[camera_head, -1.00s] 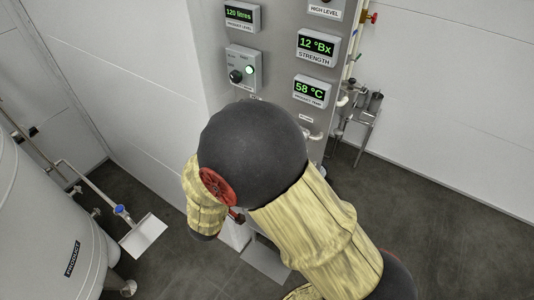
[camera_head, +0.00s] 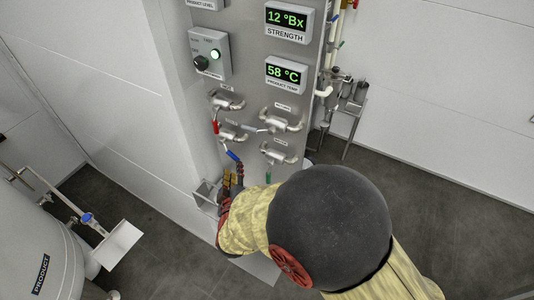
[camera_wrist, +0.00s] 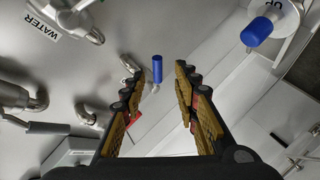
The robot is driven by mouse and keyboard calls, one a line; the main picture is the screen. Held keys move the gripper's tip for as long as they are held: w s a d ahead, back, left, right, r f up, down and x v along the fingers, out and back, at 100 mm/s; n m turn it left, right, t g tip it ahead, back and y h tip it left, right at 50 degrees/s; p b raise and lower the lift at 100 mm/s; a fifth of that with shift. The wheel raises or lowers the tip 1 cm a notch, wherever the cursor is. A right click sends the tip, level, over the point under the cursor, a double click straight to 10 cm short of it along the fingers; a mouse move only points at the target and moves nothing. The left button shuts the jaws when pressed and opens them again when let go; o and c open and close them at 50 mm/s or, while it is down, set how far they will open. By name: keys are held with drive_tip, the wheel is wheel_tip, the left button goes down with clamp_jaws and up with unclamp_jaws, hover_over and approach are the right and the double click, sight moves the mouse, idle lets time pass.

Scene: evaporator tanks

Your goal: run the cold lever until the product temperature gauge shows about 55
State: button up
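The product temperature gauge (camera_head: 286,74) on the grey panel reads 58 °C in green digits. Below it on the panel, a blue-handled lever (camera_head: 233,156), which I take as the cold lever, hangs slanting under a valve; its label is not legible. In the wrist view the blue handle (camera_wrist: 157,68) stands between and just beyond my open fingertips (camera_wrist: 158,80), with a gap on both sides. In the head view my gripper (camera_head: 232,180) is just below the blue handle, partly hidden by my arm.
A red-handled lever (camera_head: 215,127) hangs just above the blue one. A grey-handled lever (camera_head: 250,127) and a green-handled lever (camera_head: 268,177) are to the right. The strength display (camera_head: 289,20) reads 12 °Bx. Another blue handle (camera_wrist: 257,31) is at the wrist view's upper right.

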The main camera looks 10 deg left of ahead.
sight(234, 159)
drive_tip(key=x, duration=0.8)
drive_tip(key=shift+w+r, duration=0.1)
drive_tip(key=shift+r, duration=0.2)
drive_tip(key=shift+a, duration=0.1)
drive_tip(key=shift+c, duration=0.5)
clamp_jaws()
